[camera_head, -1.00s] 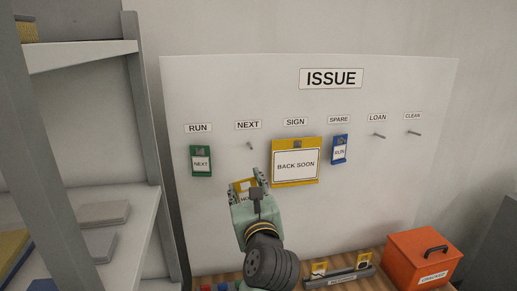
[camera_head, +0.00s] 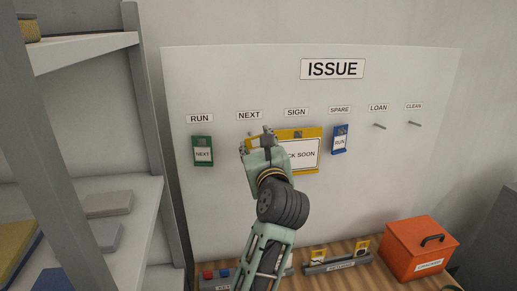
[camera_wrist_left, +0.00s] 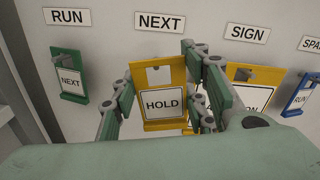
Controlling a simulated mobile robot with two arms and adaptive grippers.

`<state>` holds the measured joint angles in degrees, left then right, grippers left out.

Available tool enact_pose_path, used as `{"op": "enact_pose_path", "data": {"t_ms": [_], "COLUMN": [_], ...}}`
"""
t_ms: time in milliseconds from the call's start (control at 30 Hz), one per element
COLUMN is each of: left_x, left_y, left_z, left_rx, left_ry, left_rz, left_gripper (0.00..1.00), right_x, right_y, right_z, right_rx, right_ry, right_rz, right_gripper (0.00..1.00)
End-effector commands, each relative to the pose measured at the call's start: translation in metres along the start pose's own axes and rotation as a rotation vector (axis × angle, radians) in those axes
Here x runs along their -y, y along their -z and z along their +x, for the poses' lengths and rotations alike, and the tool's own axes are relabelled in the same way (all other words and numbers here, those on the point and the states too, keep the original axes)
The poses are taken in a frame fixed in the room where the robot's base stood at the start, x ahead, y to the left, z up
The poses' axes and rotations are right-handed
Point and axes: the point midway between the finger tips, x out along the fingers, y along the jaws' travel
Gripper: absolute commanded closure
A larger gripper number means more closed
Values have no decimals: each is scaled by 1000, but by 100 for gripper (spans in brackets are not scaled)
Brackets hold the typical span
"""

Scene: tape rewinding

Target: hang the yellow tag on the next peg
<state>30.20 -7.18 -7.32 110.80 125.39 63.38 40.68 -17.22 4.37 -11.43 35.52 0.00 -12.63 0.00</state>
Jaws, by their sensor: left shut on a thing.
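The yellow tag (camera_wrist_left: 165,122), with a white HOLD card, is upright between the fingers of my left gripper (camera_wrist_left: 160,85) in the left wrist view. The gripper (camera_head: 257,141) is shut on it and, in the head view, mostly hides it. The tag is just below the NEXT label (camera_head: 249,115), close to the board. The NEXT peg (camera_head: 250,134) barely shows above the fingers. A grey bit (camera_wrist_left: 153,69) shows at the tag's top slot; I cannot tell whether the peg passes through it. My right gripper is not in view.
The yellow BACK SOON sign (camera_head: 306,160) hangs close to the gripper's right. A green tag (camera_head: 203,152) hangs under RUN, a blue tag (camera_head: 340,140) under SPARE. The LOAN peg (camera_head: 380,126) and CLEAN peg (camera_head: 414,124) are bare. An orange box (camera_head: 415,260) stands below.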

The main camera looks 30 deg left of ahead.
Motion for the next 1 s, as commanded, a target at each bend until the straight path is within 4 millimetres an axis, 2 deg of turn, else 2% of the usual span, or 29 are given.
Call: {"op": "enact_pose_path", "data": {"t_ms": [867,1000], "left_x": [-2,-2], "left_y": [4,10], "left_z": [53,59], "left_rx": [2,-1], "left_ry": [0,-1], "left_rz": [1,0], "left_gripper": [73,73], "right_x": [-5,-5], "right_y": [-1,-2], "right_z": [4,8], "right_rx": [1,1], "right_ry": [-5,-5], "right_rz": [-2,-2], "right_gripper": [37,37]}}
